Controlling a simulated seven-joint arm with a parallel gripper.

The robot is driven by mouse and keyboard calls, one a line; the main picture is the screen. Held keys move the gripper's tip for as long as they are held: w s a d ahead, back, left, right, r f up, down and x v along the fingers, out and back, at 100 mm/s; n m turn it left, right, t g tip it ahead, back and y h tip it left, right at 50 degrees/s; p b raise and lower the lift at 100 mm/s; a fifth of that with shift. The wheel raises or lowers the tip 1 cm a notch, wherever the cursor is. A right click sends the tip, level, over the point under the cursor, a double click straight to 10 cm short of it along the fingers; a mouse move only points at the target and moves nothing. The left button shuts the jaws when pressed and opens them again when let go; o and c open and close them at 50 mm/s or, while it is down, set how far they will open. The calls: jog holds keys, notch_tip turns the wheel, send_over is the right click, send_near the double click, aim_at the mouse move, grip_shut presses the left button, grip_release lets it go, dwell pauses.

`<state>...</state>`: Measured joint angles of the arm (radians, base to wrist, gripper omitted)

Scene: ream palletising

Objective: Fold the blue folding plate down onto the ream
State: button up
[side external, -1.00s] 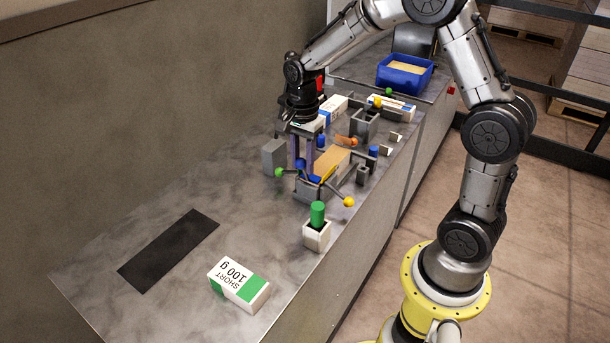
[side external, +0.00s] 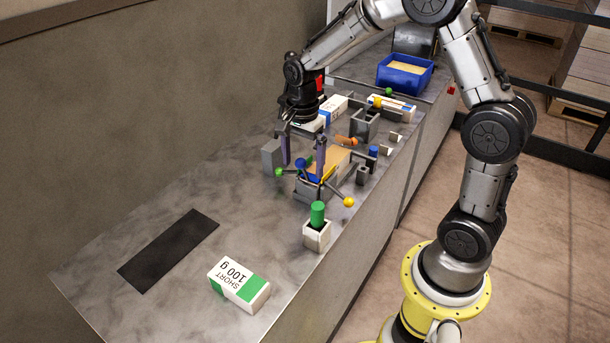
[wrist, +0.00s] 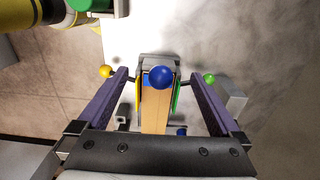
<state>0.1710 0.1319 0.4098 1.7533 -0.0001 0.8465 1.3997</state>
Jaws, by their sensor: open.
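The tan ream (side external: 334,160) lies in a grey folding fixture (side external: 310,193), and its tan top shows in the wrist view (wrist: 154,116). The blue folding plate (side external: 313,179) is at the fixture's near end, with a blue ball knob (side external: 300,163); this knob (wrist: 161,77) lies between my fingers in the wrist view. How far the plate is tilted is hard to tell. My gripper (side external: 303,165) is open and empty, its purple fingers either side of the blue knob, without clear contact. A yellow plate (wrist: 138,94) and a green plate (wrist: 176,95) flank the ream.
A yellow knob (side external: 349,202) and a green knob (side external: 279,172) stick out sideways. A grey block (side external: 273,155) stands left. A white holder (side external: 316,236) with a green cylinder (side external: 317,213) stands in front.

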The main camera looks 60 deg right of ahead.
jog(key=shift+r, duration=0.1)
jog(key=shift+r, duration=3.4)
jog(key=shift+a+r, duration=0.1)
jog(key=s+a+r+n+t, duration=0.4)
jog(key=s+a+r+n, duration=0.1)
jog(key=s+r, duration=0.6)
jog(key=s+a+f+n+t, duration=0.1)
jog(key=s+f+n, duration=0.3)
jog(key=s+n, duration=0.6)
jog(key=n, duration=0.3)
jog(key=shift+a+f+t, duration=0.15)
jog(key=shift+f+t, duration=0.15)
